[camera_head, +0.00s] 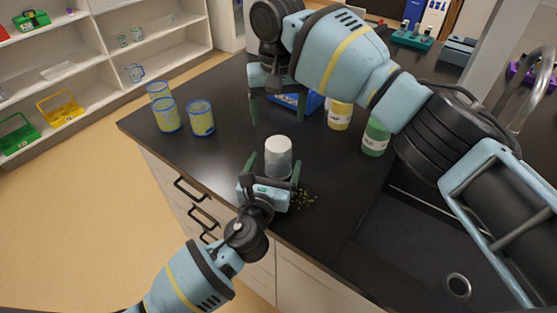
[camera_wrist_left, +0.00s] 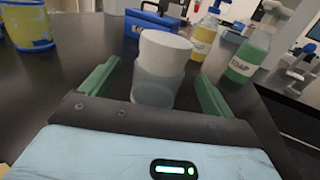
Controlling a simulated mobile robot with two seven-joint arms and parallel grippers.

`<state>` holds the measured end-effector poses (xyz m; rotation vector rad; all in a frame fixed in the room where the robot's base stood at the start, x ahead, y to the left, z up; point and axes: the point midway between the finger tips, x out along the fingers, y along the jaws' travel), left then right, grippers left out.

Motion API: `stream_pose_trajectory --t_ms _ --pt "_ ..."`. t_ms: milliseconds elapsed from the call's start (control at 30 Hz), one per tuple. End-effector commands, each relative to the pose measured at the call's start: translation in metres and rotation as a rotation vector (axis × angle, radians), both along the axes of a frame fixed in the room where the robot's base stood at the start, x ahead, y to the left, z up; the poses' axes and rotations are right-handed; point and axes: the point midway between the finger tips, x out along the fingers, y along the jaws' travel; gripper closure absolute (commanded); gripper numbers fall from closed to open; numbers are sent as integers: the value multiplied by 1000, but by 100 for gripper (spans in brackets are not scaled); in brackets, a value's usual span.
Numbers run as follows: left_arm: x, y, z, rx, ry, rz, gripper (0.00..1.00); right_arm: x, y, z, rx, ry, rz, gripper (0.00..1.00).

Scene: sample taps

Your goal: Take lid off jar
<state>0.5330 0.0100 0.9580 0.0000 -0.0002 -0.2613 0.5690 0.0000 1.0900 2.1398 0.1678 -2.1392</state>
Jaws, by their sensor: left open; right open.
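A clear jar (camera_head: 278,166) with a white lid (camera_head: 277,143) stands upright on the dark counter. My left gripper (camera_head: 273,175) is open at the jar, with one green finger on each side of it. In the left wrist view the lid (camera_wrist_left: 165,45) sits on top of the jar (camera_wrist_left: 155,83), between the open fingers of the left gripper (camera_wrist_left: 155,85), with gaps visible on both sides. My right gripper (camera_head: 272,108) is open and empty, with its fingers pointing down above the counter behind the jar. I cannot tell its exact height.
Several yellow-and-blue cups (camera_head: 168,115) stand at the left of the counter. A blue carrier (camera_head: 300,102), a yellow-labelled bottle (camera_head: 340,115) and a green bottle (camera_head: 375,137) stand behind the jar. Small greenish bits (camera_head: 308,197) lie right of my left gripper. A sink (camera_head: 410,240) is at the right.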

Motion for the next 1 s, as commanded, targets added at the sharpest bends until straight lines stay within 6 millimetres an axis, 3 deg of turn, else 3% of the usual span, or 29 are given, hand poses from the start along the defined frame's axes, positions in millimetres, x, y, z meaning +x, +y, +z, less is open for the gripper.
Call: stream_pose_trajectory --t_ms 200,400,800,1000 --pt "31 -9 1 1 -1 1 13 0 0 0 0 0 0 23" --pt "48 -13 0 1 0 1 13 0 0 0 0 0 0 23" --pt "54 -15 0 0 0 0 13 0 0 0 0 0 0 23" --pt "54 -15 0 0 0 0 36 0 0 0 0 0 0 23"
